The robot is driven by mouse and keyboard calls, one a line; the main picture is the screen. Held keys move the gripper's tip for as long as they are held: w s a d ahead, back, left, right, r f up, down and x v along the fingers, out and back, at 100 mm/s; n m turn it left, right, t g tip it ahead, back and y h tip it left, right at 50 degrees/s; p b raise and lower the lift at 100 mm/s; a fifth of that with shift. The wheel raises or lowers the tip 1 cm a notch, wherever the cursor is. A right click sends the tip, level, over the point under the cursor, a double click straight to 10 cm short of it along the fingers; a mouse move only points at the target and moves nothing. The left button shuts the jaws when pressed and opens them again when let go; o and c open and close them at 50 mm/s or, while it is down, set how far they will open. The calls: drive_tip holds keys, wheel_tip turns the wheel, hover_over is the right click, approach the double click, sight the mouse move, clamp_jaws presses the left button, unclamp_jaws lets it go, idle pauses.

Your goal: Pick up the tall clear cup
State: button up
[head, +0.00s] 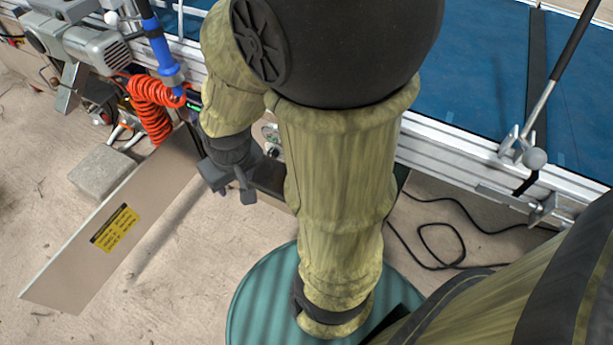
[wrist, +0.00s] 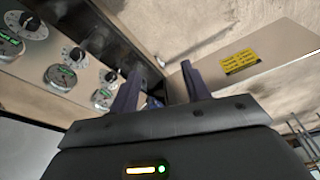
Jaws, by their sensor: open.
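No tall clear cup shows in either view. My gripper (head: 236,191) hangs at the end of my arm, left of centre in the head view, in front of the machine frame and above the floor. In the wrist view my gripper (wrist: 159,76) has its two dark fingers apart with nothing held between them. My own arm covers much of the middle of the head view and hides part of the machine behind it.
A panel with gauges and knobs (wrist: 62,75) is close on the left in the wrist view. A plate with a yellow label (head: 85,265) stands to the left. A blue belt (head: 470,75) with a metal rail runs behind. An orange coiled hose (head: 150,95) hangs there. Black cable lies on the floor.

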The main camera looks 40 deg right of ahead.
drive_tip(key=shift+o, duration=1.2)
drive_tip(key=shift+f, duration=0.3)
drive_tip(key=w+d+f+n+g+h+b, duration=0.1)
drive_tip(key=d+f+n+g+h+b, duration=0.15)
drive_tip(key=f, duration=0.65)
drive_tip(key=w+d+f+n+g+h+b, duration=0.2)
drive_tip(key=f+n+h, duration=0.1)
drive_tip(key=f, duration=0.7)
drive_tip(key=w+d+f+n+g+h+b, duration=0.1)
drive_tip(key=d+f+n+g+h+b, duration=0.15)
drive_tip(key=f, duration=0.65)
drive_tip(key=w+d+f+n+t+h+b, duration=0.4)
drive_tip(key=w+d+f+n+t+h, duration=0.1)
drive_tip(key=f+n+h, duration=0.4)
drive_tip(key=w+d+n+h, duration=0.1)
drive_tip(key=w+n, duration=0.1)
drive_tip(key=shift+w+t, duration=0.3)
drive_tip(key=shift+w, duration=0.05)
drive_tip(key=shift+d, duration=0.15)
